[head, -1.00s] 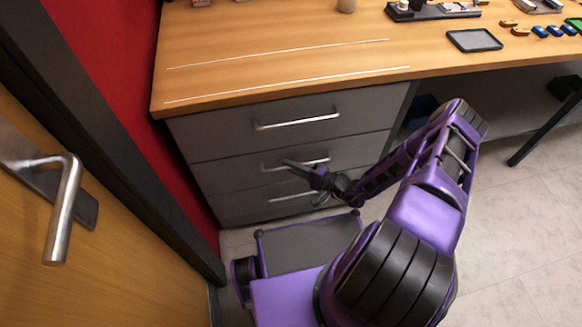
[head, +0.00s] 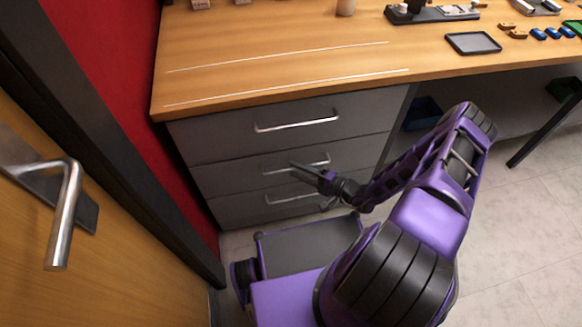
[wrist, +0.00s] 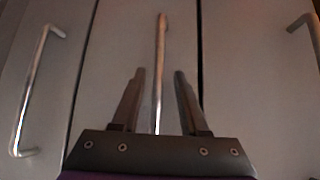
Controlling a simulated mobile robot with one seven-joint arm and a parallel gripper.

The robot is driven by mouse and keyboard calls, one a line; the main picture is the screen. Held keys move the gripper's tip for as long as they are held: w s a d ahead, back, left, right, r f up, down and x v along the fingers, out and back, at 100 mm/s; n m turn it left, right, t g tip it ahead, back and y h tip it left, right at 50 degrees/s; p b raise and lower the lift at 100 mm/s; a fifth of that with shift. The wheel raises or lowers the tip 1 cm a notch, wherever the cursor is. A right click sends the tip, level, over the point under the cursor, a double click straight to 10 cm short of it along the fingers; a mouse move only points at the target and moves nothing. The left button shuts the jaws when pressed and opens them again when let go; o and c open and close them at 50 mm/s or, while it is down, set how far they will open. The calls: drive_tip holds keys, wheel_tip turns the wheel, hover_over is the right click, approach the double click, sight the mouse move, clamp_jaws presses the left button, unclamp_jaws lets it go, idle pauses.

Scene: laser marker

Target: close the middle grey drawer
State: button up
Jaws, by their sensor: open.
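The middle grey drawer (head: 235,177) is in the desk's drawer unit, between the top and bottom drawers. Its front looks close to flush with the others; I cannot tell how far out it stands. Its silver bar handle (head: 317,163) is partly hidden by my gripper (head: 294,168), which is at the drawer front. In the wrist view my gripper (wrist: 159,75) is open, with one finger on each side of a bar handle (wrist: 161,45). I cannot tell whether the fingers touch it.
The top drawer (head: 215,141) and bottom drawer (head: 237,208) have similar handles. A wooden desktop (head: 230,60) overhangs them. A door with a lever handle (head: 63,215) stands close at left. Light floor (head: 510,230) is clear at right.

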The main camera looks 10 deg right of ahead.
drive_tip(key=v, duration=1.4)
drive_tip(key=shift+s+d+p, duration=0.2)
drive_tip(key=shift+p, duration=0.1)
